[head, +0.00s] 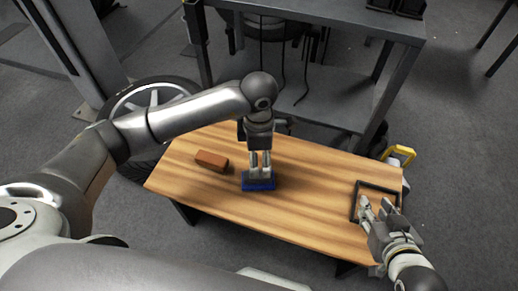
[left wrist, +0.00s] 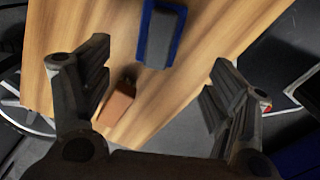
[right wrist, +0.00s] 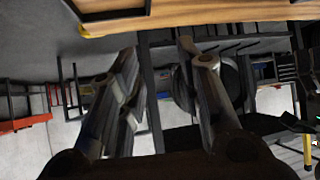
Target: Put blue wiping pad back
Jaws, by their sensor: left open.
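The blue wiping pad (head: 258,187), blue with a grey part, lies on the wooden table near its middle. In the left wrist view the pad (left wrist: 162,38) shows at the top, its grey face edged in blue, between the lines of the open fingers and touching neither there. My left gripper (head: 260,166) is open, pointing down over the pad; in the head view it covers part of it. My right gripper (head: 378,208) is open and empty over the right end of the table, by a dark rectangular frame (head: 354,203).
An orange-brown block (head: 211,161) lies on the wooden table (head: 310,210) left of the pad; it also shows in the left wrist view (left wrist: 115,107). A wheel (head: 150,95) and a grey bench (head: 325,98) stand behind the table. The tabletop between pad and frame is clear.

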